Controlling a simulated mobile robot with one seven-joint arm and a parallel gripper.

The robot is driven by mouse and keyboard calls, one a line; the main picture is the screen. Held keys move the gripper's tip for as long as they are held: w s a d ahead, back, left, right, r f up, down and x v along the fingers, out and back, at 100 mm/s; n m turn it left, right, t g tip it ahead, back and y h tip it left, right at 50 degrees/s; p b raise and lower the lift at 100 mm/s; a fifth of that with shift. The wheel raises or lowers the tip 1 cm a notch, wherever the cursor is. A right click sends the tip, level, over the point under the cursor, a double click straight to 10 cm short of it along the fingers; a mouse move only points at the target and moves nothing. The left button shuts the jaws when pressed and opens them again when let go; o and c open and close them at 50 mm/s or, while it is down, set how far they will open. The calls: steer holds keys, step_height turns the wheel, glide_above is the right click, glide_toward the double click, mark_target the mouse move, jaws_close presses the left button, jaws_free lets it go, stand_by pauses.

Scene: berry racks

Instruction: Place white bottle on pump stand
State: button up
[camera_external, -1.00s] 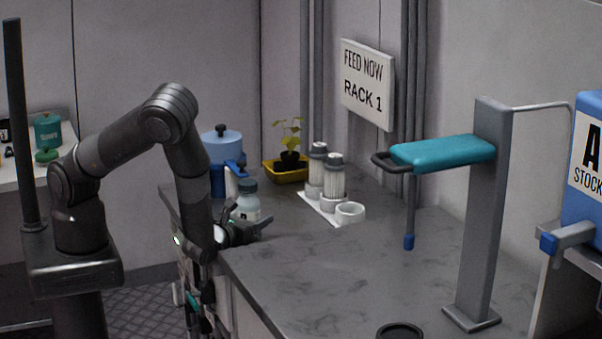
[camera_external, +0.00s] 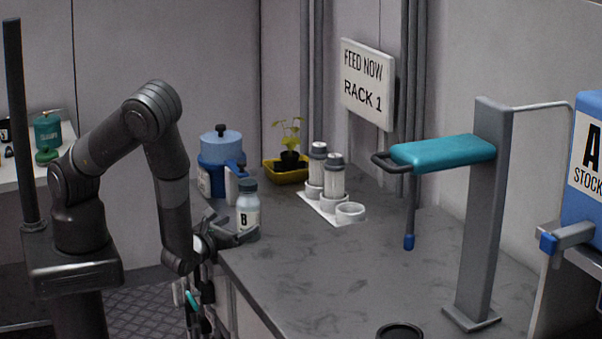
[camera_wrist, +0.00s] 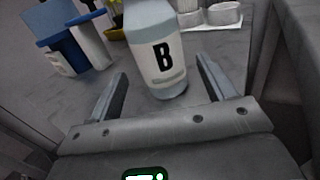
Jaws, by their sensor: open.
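The white bottle (camera_external: 247,212) has a grey-blue cap and a black letter B. It stands upright on the counter near its left edge. My gripper (camera_external: 236,230) is low at that edge, open, with its fingers pointing toward the bottle. In the wrist view the bottle (camera_wrist: 163,58) is centred ahead of my open gripper (camera_wrist: 160,72), its lower part between the finger lines; contact is not visible. A grey post with a teal arm (camera_external: 445,152), probably the pump stand, rises at the right of the counter. A dark ring (camera_external: 400,331) lies at the front edge.
A blue lidded container (camera_external: 221,150) stands close behind the bottle. A yellow planter (camera_external: 285,175) and a white rack (camera_external: 327,211) with two ribbed white cylinders are farther back. A tube with a blue tip (camera_external: 409,242) hangs under the teal arm. The middle counter is clear.

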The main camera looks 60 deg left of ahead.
mark_target(253, 213)
steer(key=shift+o, duration=0.4)
steer(key=shift+v, duration=2.3)
steer(key=shift+w, duration=0.1)
steer(key=x, duration=0.4)
steer(key=shift+a+r, duration=0.25)
steer(key=shift+r, duration=0.1)
steer(key=x, duration=0.7)
steer(key=shift+w+d, duration=0.1)
steer(key=shift+w, duration=0.15)
steer(key=shift+c, duration=0.4)
steer(key=c, duration=1.3)
steer(key=shift+r, duration=0.15)
